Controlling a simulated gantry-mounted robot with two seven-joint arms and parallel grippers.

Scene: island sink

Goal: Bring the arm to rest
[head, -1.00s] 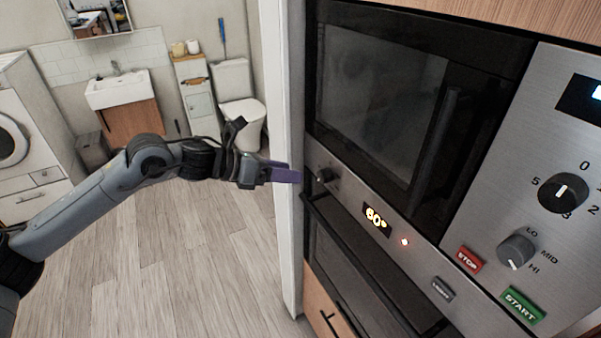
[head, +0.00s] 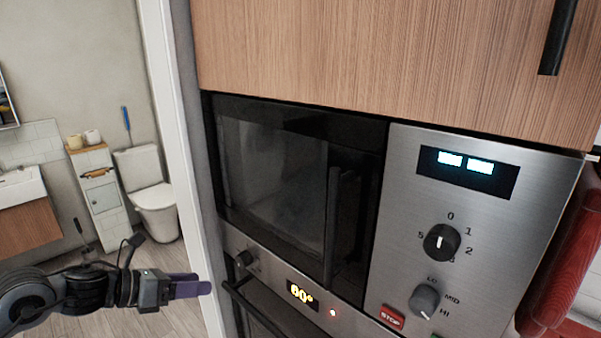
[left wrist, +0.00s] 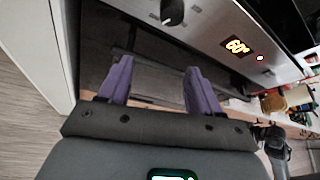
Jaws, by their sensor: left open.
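My left gripper (head: 190,286) comes in at the lower left of the head view, in front of the white door frame and left of the oven. Its purple fingers also show in the left wrist view (left wrist: 158,80), spread apart with nothing between them. They point toward the dark oven front (left wrist: 150,70) below the control strip, and I see no contact. The arm behind the gripper runs out of the head view at the left edge. My right gripper is not clearly in view.
A microwave (head: 270,185) with a steel control panel (head: 405,230) stands above the oven, whose display (head: 302,294) reads 60°. A wooden cabinet door (head: 380,60) is above. A red object (head: 565,260) is at the right edge. A toilet (head: 150,195) stands in the room behind.

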